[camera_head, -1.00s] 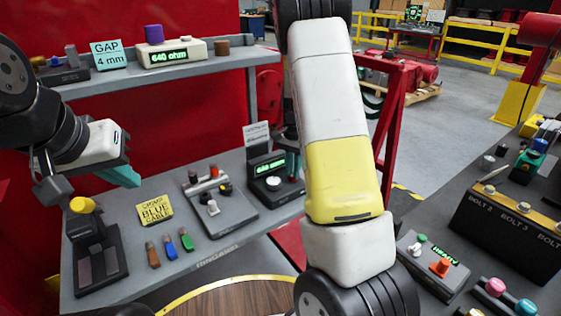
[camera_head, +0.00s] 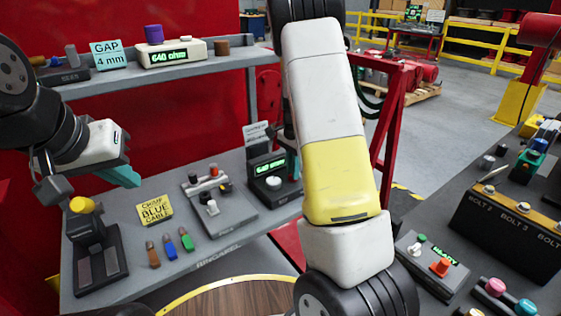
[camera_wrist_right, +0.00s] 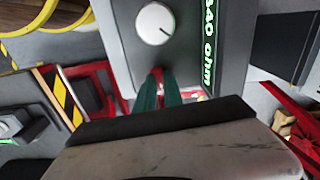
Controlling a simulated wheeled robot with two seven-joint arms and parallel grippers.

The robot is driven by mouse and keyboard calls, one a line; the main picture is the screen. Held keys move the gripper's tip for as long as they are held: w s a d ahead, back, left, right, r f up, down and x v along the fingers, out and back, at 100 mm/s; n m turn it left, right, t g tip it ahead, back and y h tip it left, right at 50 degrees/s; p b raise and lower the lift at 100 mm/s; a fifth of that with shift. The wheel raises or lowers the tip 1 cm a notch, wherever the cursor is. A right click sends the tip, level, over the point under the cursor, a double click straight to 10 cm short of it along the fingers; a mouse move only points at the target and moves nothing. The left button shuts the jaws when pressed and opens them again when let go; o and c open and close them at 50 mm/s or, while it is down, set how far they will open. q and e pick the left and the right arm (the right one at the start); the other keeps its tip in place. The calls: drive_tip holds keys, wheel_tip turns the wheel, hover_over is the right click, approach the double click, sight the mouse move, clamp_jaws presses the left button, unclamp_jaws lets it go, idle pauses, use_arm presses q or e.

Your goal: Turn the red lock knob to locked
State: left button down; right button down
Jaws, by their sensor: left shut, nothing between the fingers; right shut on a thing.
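The red lock knob (camera_wrist_right: 158,73) shows in the right wrist view as a small red piece at my fingertips, just below a white dial (camera_wrist_right: 155,23). My right gripper (camera_wrist_right: 160,88) has its green fingers shut on it. Its turn position cannot be read. The dial sits on a grey unit with a green "640 ohm" display (camera_wrist_right: 209,50). In the head view this unit (camera_head: 268,165) stands at the workbench's right end, and my right arm mostly hides the gripper there. My left gripper (camera_head: 121,177) is shut and empty above the workbench's left side.
The workbench (camera_head: 235,240) also holds a yellow "CRIMP BLUE CABLE" card (camera_head: 154,210), several coloured pieces and a plate with small knobs. A control box with an orange-red knob (camera_head: 440,267) stands on the right bench. A shelf (camera_head: 215,67) runs above the workbench.

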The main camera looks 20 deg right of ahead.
drive_tip(key=c, duration=1.5)
unclamp_jaws()
drive_tip(key=shift+o, duration=0.2)
wheel_tip(320, 180, up, 7)
drive_tip(key=shift+r, duration=0.4)
